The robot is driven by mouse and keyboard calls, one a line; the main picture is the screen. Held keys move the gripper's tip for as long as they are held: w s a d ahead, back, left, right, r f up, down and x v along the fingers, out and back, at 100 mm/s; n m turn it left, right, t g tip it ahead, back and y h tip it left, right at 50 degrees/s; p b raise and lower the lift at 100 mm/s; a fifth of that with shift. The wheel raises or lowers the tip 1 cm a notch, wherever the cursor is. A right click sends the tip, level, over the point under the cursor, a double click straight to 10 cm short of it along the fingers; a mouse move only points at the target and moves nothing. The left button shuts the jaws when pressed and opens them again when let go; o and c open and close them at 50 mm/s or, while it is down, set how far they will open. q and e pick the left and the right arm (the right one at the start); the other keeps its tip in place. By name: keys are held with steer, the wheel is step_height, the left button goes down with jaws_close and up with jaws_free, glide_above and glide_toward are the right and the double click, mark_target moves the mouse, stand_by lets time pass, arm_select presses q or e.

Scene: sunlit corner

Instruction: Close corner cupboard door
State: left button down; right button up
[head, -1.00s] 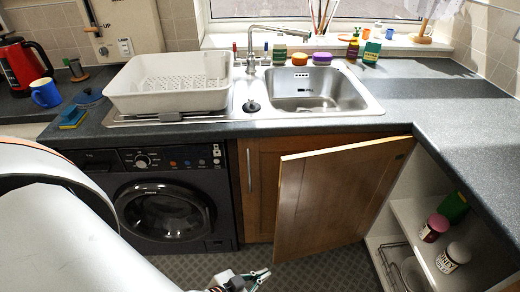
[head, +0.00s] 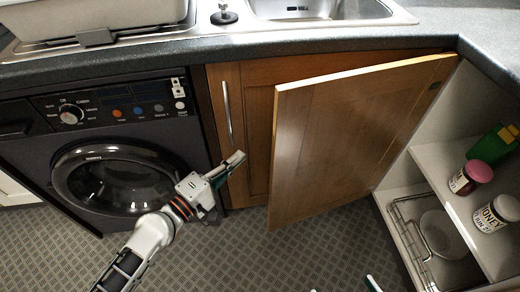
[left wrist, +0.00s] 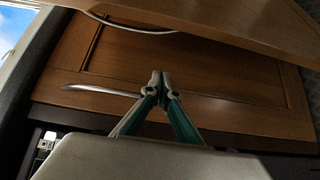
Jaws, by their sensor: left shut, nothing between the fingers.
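The corner cupboard door (head: 345,140) is wooden and stands ajar, swung out from the units in the head view. The shelved cupboard interior is open to its right. My left gripper (head: 233,164) is shut and empty, left of the door's free edge and apart from it. In the left wrist view its fingertips (left wrist: 160,78) meet in front of a wooden panel (left wrist: 190,65), and another wooden board (left wrist: 235,18) crosses the top. Two small pale-green tips of my right gripper (head: 343,286) show apart at the bottom edge; the rest is out of view.
A shut cupboard front with a metal handle (head: 227,112) is behind the door. A black washing machine (head: 120,180) stands left. The patterned floor (head: 250,255) is clear.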

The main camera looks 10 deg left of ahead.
arm_select(q)
steer(key=w+d+p, duration=0.1)
steer(key=w+d, duration=0.4)
steer(key=d, duration=0.2)
steer(key=shift+d+r, duration=0.2)
steer(key=shift+d, duration=0.1)
stand_by(0.5)
